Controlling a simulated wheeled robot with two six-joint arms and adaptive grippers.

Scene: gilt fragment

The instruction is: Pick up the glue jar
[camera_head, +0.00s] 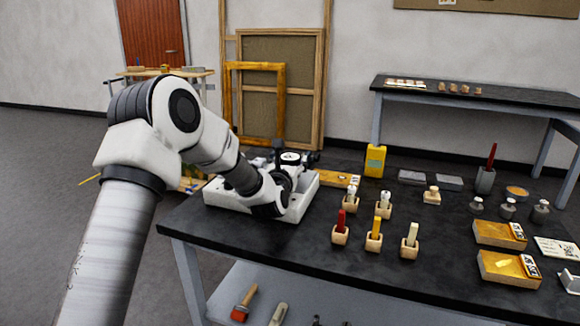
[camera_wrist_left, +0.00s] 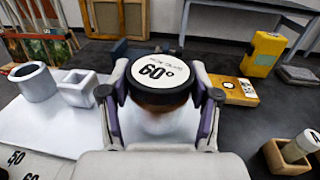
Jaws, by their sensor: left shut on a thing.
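The glue jar (camera_wrist_left: 158,73) has a dark-rimmed lid with a white label reading 60°, and a pale body below. It stands upright between the fingers of my left gripper (camera_wrist_left: 159,95), which is shut on it from both sides. In the head view the jar's lid (camera_head: 290,157) shows just beyond my left gripper (camera_head: 284,178), over the white tray (camera_head: 302,207) at the table's left end. The jar's bottom is hidden, so I cannot tell if it touches the tray. My right gripper is not in view.
A grey ring holder (camera_wrist_left: 38,83) and a square holder (camera_wrist_left: 80,89) are left of the jar. A yellow can (camera_head: 375,161) stands behind, right. Wooden blocks with coloured handles (camera_head: 373,235) and gilt boxes (camera_head: 500,235) occupy the table's right. The table's front middle (camera_head: 290,250) is clear.

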